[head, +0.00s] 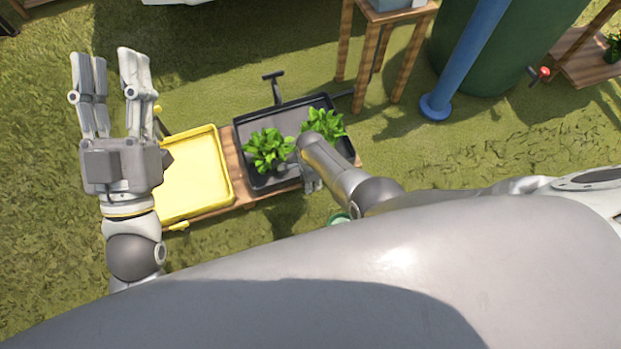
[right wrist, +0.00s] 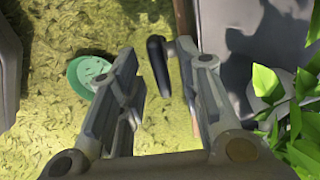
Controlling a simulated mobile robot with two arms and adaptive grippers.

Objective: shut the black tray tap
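The black tray (head: 243,140) lies on a wooden bench in the head view, with leafy green plants in it. In the right wrist view the tray (right wrist: 208,28) is at the upper right, and a black lever (right wrist: 157,66), which looks like its tap, sticks out beside its edge. My right gripper (right wrist: 162,66) is open, its fingers apart with the lever showing between their tips; I cannot tell whether they touch. In the head view my right gripper (head: 312,180) is at the tray's front edge, partly hidden by its arm. My left gripper (head: 108,62) is open and empty.
A yellow tray (head: 195,175) sits left of the black tray. A green round container (head: 340,217) is on the grass in front, also in the right wrist view (right wrist: 91,74). A wooden stand (head: 366,60), blue pipe (head: 470,55) and green tank (head: 530,40) stand behind right.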

